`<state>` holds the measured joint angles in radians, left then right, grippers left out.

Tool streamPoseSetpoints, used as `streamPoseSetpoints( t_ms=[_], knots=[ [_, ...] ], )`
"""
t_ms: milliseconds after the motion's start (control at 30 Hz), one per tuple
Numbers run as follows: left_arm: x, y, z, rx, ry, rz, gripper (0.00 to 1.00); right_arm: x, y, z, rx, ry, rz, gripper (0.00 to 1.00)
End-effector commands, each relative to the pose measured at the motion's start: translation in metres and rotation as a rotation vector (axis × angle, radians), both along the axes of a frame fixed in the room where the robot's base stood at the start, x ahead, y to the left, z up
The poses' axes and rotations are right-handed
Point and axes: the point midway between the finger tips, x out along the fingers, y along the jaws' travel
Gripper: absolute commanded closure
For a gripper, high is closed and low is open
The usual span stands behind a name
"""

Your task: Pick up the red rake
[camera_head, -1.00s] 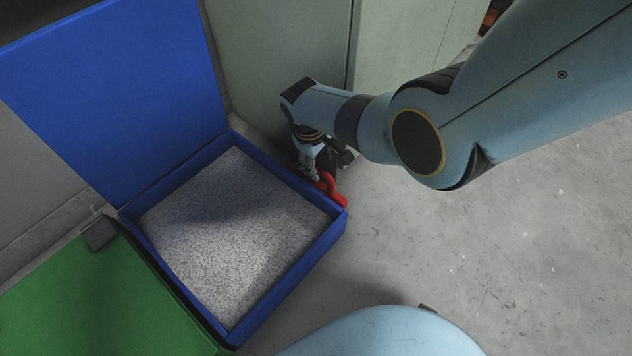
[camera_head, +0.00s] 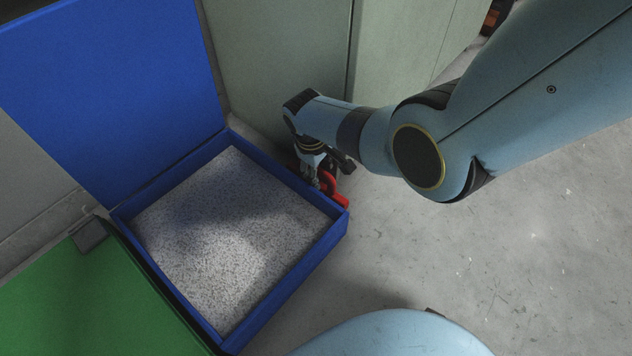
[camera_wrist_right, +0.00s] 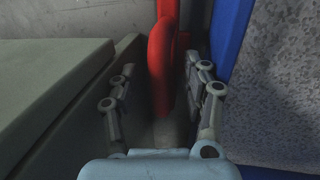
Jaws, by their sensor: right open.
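The red rake (camera_head: 331,189) shows as a small red part beside the right side of the blue box, partly hidden by my right gripper in the head view. In the right wrist view its red handle (camera_wrist_right: 161,65) stands upright between the two fingers. My right gripper (camera_head: 325,168) is open around the red part; in the wrist view a gap shows between the handle and the finger on each side (camera_wrist_right: 160,95). The rake's lower end is hidden. My left gripper is out of view.
The blue box (camera_head: 288,288) has its lid (camera_head: 110,90) raised and holds speckled grey-white grains. Its wall is close beside the right finger in the wrist view. A grey-green cabinet (camera_head: 275,60) stands behind. A green box (camera_head: 90,300) is at lower left. Open floor (camera_head: 530,260) lies to the right.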

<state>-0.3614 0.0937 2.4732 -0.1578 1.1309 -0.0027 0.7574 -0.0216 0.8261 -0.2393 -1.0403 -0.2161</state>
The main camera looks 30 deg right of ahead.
Motion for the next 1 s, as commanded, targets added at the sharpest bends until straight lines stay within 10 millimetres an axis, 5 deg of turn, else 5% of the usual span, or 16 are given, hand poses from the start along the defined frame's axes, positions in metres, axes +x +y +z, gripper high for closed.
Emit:
streamPoseSetpoints(
  t_ms=[167, 533, 1000],
  knots=[
    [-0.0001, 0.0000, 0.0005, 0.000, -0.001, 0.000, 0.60, 0.0005, -0.0002, 0.0007, -0.001, -0.001, 0.000, 0.52],
    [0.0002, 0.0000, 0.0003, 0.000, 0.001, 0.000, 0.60, 0.0001, -0.0002, 0.0004, -0.001, 0.000, 0.000, 0.99],
    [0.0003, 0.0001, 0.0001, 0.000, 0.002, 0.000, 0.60, 0.0001, -0.0001, 0.0004, 0.000, 0.000, 0.000, 1.00]
  ],
)
